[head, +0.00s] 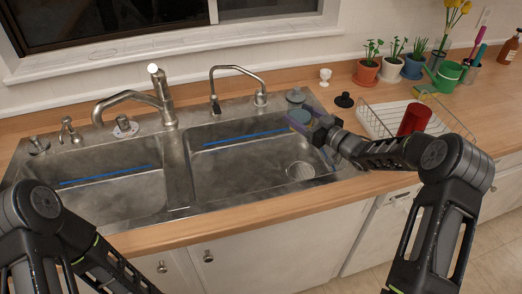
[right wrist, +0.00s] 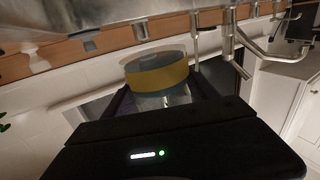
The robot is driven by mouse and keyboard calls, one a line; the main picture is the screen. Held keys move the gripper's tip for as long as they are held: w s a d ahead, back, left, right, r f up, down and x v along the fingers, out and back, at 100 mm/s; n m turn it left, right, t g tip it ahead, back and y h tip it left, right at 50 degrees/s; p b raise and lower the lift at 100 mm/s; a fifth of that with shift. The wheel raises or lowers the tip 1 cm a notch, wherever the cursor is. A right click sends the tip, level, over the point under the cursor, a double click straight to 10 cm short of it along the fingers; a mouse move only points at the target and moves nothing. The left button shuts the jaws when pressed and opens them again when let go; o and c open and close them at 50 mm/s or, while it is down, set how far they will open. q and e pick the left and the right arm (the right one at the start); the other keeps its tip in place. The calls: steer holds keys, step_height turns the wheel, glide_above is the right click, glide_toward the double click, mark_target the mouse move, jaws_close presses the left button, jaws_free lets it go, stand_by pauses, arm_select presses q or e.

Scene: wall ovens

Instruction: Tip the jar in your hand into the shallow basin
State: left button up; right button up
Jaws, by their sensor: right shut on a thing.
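My right gripper (head: 312,125) is shut on a jar (head: 300,116), held over the back right corner of the right basin. In the right wrist view the jar (right wrist: 158,75) has a yellow band, a greyish end and a clear part between the fingers. That view is turned over, with the counter at the top. I cannot tell the jar's tilt from the head view, where the fingers partly hide it. The steel sink has a left basin (head: 100,190) and a right basin (head: 235,165) with a drain. The left one looks shallower. My left gripper is out of view.
Two faucets (head: 160,95) (head: 240,70) stand behind the basins. A dish rack (head: 385,120) with a red cup (head: 414,119) is to the right, near my right forearm. Potted plants (head: 366,72) and a green watering can (head: 447,77) line the back right counter.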

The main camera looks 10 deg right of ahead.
mark_target(291, 129)
steer(key=shift+s+a+f+n+g+p, duration=0.1)
steer(key=shift+a+f+n+g+p, duration=0.15)
steer(key=shift+n, duration=0.25)
steer(key=shift+a+n+g+p, duration=0.15)
steer(key=shift+a+n, duration=0.15)
steer(key=shift+n, duration=0.2)
steer(key=shift+a+f+n+h, duration=0.3)
steer(key=shift+n+h, duration=0.2)
steer(key=shift+n, duration=0.1)
steer(key=shift+a+f+n+g+b, duration=0.2)
steer(key=shift+f+n+b, duration=0.1)
steer(key=shift+f+b, duration=0.15)
steer(key=shift+a+f+n+g+b, duration=0.1)
steer(key=shift+a+f+n+b, duration=0.1)
steer(key=shift+f+n+b, duration=0.25)
steer(key=shift+a+f, duration=0.15)
steer(key=shift+f, duration=0.15)
steer(key=shift+s+a+h, duration=0.1)
steer(key=shift+a+h, duration=0.1)
steer(key=shift+h, duration=0.2)
steer(key=shift+a+f+n+b, duration=0.15)
steer(key=shift+a+n+b, duration=0.2)
steer(key=shift+n+b, duration=0.25)
steer(key=shift+g, duration=0.3)
steer(key=shift+f+n+h+b, duration=0.25)
steer(key=shift+n+h+b, duration=0.3)
steer(key=shift+n, duration=0.1)
